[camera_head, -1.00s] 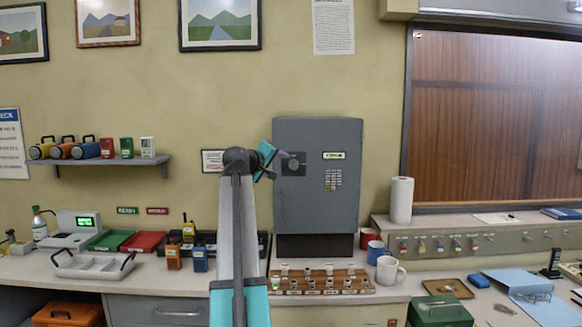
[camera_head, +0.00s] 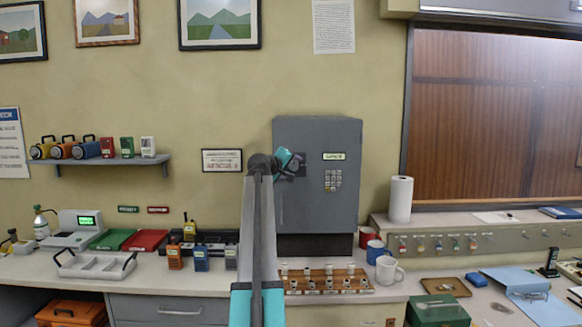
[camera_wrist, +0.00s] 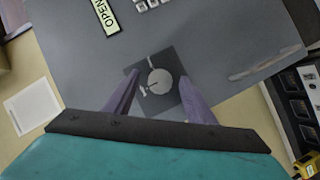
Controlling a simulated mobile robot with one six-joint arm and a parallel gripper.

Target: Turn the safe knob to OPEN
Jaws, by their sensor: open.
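The grey safe (camera_head: 318,200) stands on the counter against the wall. In the wrist view its round silver knob (camera_wrist: 160,81) sits on a dark square plate (camera_wrist: 171,66), with small pale marks beside the knob. A pale green OPEN label (camera_wrist: 105,14) is on the door; it also shows in the head view (camera_head: 334,156). My gripper (camera_head: 296,163) is in front of the knob and hides most of it in the head view. In the wrist view my gripper's (camera_wrist: 158,88) two purple fingers are apart, one to each side of the knob. Contact cannot be told.
A keypad (camera_head: 333,180) is on the safe door, right of my gripper. A wooden rack (camera_head: 325,289) with several small pieces lies below the safe. Mugs (camera_head: 388,270) stand to its right. The wall left of the safe holds a sign (camera_head: 222,160).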

